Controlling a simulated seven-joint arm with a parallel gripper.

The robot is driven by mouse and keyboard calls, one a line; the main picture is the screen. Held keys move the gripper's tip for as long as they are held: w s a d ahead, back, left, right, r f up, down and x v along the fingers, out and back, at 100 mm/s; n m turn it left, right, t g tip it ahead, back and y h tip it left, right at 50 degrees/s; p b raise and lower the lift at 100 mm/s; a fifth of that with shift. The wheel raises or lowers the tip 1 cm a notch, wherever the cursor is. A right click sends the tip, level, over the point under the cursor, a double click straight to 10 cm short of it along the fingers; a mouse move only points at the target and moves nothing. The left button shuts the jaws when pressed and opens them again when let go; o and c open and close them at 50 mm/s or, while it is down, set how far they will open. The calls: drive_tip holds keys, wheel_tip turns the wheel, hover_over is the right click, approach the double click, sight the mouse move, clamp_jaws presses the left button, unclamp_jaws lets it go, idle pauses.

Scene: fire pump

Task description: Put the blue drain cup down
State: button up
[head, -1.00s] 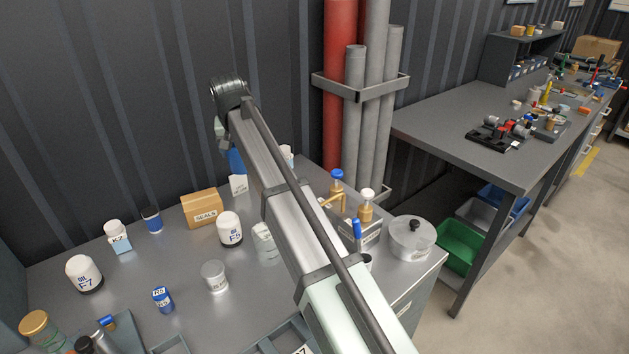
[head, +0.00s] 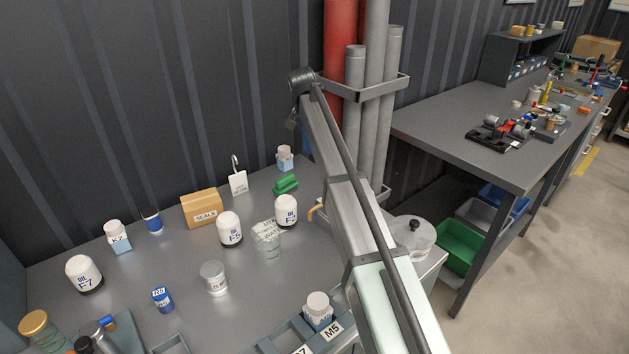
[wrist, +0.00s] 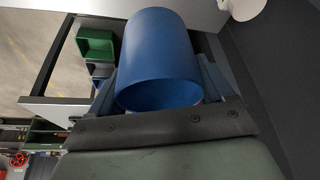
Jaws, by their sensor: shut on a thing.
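The blue drain cup (wrist: 158,60) fills the middle of the wrist view, with its round opening towards the camera. My gripper (wrist: 160,88) is shut on it, with a finger on each side. In the head view only a sliver of the blue cup (head: 306,142) shows, beside my arm and in front of the dark wall. It appears to be above the back of the grey metal table (head: 120,290). My arm hides most of the cup and the fingers there. I cannot see the cup's far end.
A green block (head: 285,185), a white-capped bottle (head: 285,158), a hooked white tag (head: 239,182) and a clear beaker (head: 267,240) stand nearby. Red and grey pipes (head: 376,100) rise behind my arm. A lidded clear pot (head: 413,238) is at the right edge. The table's left middle has bare patches.

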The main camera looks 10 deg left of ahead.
drive_tip(key=shift+f, duration=5.95)
drive_tip(key=shift+f, duration=0.2)
drive_tip(key=o, duration=1)
drive_tip(key=shift+c, duration=0.2)
drive_tip(key=shift+r, duration=0.15)
drive_tip(key=v, duration=1.2)
